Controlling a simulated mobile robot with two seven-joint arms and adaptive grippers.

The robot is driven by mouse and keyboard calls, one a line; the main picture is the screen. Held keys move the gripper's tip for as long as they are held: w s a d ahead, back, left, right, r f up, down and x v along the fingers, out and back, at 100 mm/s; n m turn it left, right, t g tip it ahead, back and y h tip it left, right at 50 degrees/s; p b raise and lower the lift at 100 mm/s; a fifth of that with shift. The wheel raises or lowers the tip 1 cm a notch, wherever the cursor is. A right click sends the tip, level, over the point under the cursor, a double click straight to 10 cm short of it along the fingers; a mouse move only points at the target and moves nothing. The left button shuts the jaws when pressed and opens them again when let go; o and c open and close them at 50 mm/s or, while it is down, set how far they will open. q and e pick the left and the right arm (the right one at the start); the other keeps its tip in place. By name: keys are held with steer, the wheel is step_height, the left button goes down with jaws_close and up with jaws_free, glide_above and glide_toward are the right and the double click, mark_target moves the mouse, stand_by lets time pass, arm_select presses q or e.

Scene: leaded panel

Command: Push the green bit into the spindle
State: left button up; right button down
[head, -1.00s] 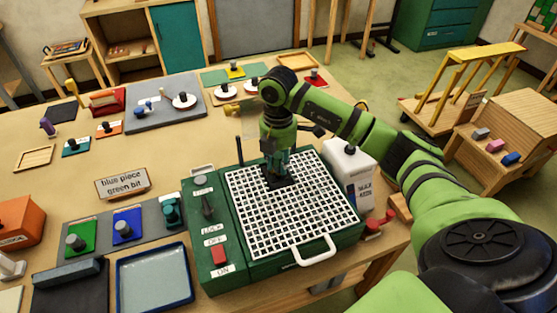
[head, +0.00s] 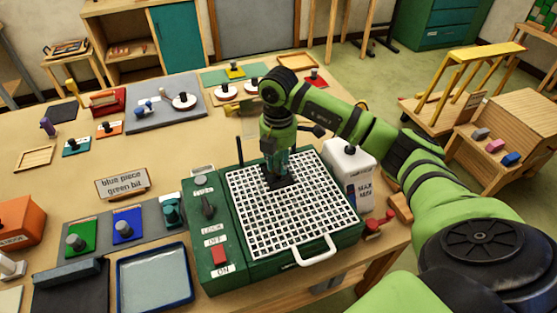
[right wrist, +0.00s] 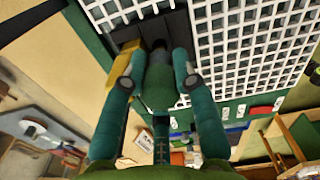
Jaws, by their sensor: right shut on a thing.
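My right gripper (head: 278,177) points down over the dark square opening in the white grid of the grinder (head: 335,225). In the right wrist view its two fingers (right wrist: 158,82) are shut on the green bit (right wrist: 158,88), a dark green cylinder. The bit stands at a dark post, the spindle (right wrist: 159,44), in the opening. The bit's far end is at the spindle, but I cannot tell how far down it sits. In the head view the gripper mostly hides bit and spindle. My left gripper is not in view.
A white bottle (head: 348,170) stands close behind the grid's right side. A switch panel (head: 208,225) is on the grinder's left. A sign (head: 122,183) reads "blue piece green bit". A blue-rimmed tray (head: 119,285) lies in front.

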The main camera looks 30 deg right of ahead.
mark_target(279, 156)
steer(key=shift+f+b, duration=0.75)
steer(key=shift+f, duration=0.25)
steer(key=c, duration=0.9)
jaws_free()
steer(key=shift+r, duration=0.1)
step_height(279, 156, up, 12)
